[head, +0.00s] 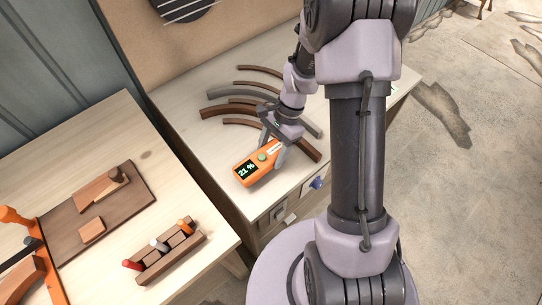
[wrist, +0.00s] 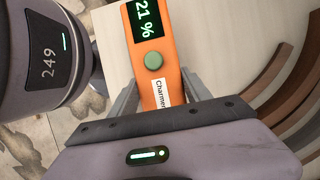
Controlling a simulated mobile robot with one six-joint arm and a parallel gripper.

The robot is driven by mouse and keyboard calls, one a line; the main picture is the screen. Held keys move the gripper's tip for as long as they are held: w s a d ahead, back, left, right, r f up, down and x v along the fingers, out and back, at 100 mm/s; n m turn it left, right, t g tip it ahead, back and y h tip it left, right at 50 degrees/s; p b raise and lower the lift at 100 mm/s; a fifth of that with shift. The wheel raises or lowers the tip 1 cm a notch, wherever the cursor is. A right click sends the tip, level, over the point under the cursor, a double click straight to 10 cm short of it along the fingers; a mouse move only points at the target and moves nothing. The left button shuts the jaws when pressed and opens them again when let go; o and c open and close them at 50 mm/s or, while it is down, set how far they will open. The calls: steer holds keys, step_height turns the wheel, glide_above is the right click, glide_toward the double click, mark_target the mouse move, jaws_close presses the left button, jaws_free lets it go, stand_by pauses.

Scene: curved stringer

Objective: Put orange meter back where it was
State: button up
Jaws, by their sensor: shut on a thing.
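The orange meter (head: 264,164) is over the front part of the pale bench, with its dark display reading 21 % in green and a round green button. My gripper (head: 273,149) is shut on its labelled end, one finger on each side. In the wrist view the meter (wrist: 157,88) sits between the two fingers of my gripper (wrist: 160,94), display pointing away from the wrist. I cannot tell whether the meter touches the bench top.
Several curved wood strips (head: 230,112) lie on the bench behind and beside the meter. A left-hand bench (head: 120,215) carries a brown board (head: 60,222), a tool rack (head: 170,258) with several handles, and an orange clamp (head: 50,280). The bench's front left corner is clear.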

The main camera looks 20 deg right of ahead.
steer(key=shift+f, duration=0.6)
steer(key=shift+r, duration=0.15)
steer(key=o, duration=1.4)
steer(key=shift+c, duration=0.2)
